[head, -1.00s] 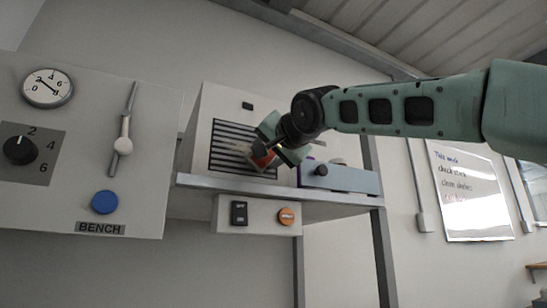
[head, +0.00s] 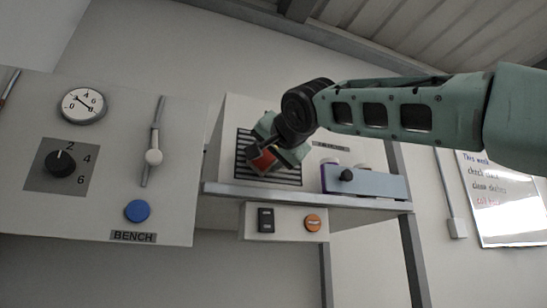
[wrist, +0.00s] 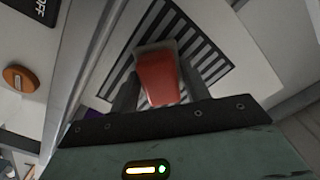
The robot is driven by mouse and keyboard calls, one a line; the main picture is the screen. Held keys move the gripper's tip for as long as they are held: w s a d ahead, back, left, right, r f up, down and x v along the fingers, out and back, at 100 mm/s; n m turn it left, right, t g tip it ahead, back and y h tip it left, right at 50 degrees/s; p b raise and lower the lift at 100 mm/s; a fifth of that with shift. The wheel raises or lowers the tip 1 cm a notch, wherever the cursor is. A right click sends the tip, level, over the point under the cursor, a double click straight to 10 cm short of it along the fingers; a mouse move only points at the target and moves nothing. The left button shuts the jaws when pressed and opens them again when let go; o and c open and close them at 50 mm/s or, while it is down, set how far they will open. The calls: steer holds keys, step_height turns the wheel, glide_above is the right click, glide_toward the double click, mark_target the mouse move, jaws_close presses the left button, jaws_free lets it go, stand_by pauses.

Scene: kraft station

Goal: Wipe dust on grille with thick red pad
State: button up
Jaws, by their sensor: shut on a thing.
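The grille (head: 285,176) is a panel of dark slats on the front of a pale box above a shelf; it also shows in the wrist view (wrist: 205,55). My gripper (head: 262,158) is in front of the grille and shut on the thick red pad (head: 263,163). In the wrist view the pad (wrist: 160,80) sits between the fingers of my gripper (wrist: 158,92), its far end over the slats. I cannot tell whether it touches them. No dust is clear now; the pad and gripper hide part of the grille.
A shelf edge (head: 300,197) runs below the grille. A blue-grey box with a black knob (head: 365,182) stands to its right. Below are a black switch (head: 265,220) and an orange button (head: 312,223). The BENCH panel (head: 110,190) is at left.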

mark_target(245, 159)
steer(key=shift+s+a, duration=0.3)
steer(key=shift+a, duration=0.7)
steer(key=shift+s+a, duration=0.3)
steer(key=shift+a, duration=0.65)
steer(key=shift+b+v, duration=0.8)
steer(key=shift+v, duration=0.15)
steer(key=shift+b+v, duration=1)
steer(key=shift+v, duration=1.05)
steer(key=shift+s, duration=0.1)
steer(key=b+v, duration=0.1)
steer(key=v, duration=0.1)
steer(key=shift+s+d, duration=0.15)
steer(key=shift+s, duration=0.2)
